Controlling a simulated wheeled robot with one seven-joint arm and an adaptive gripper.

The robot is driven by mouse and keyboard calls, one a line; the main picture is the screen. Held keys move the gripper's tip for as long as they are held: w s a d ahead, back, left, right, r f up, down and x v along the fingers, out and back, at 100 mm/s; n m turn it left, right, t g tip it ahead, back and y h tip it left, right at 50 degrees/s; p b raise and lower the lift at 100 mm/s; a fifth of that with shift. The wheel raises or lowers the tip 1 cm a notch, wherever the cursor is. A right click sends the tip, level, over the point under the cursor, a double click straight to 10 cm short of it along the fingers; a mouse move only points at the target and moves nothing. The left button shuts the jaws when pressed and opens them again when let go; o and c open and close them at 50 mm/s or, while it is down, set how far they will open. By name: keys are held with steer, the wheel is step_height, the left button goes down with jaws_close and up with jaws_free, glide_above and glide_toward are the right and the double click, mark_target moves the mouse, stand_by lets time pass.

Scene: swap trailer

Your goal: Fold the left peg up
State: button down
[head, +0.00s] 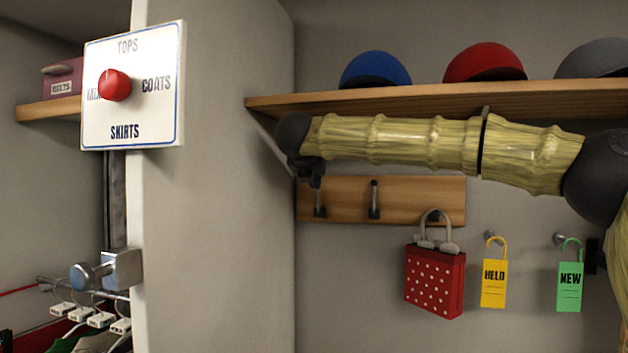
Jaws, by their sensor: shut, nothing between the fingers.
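A wooden peg board (345,206) is fixed to the back wall under the shelf. Its left peg (319,211) is dark, and its upper part is hidden behind or merged with my gripper; I cannot tell whether it is folded up or down. The middle peg (374,200) is bare and dark. The right peg is mostly hidden by the handle of a red bag with white dots (434,282) that hangs there. My gripper (314,182) is dark, shut and empty, at the left peg's upper part. I cannot tell whether they touch.
A wooden shelf (400,98) with blue (376,70), red (485,64) and grey (595,60) caps runs just above my arm. A yellow HELD tag (493,284) and a green NEW tag (570,288) hang right. A wall panel (215,230) stands close left, bearing a dial sign (152,115).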

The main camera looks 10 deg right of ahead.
steer(key=shift+r, duration=0.15)
steer(key=shift+r+p, duration=0.3)
steer(key=shift+r, duration=0.35)
steer(key=shift+f, duration=0.1)
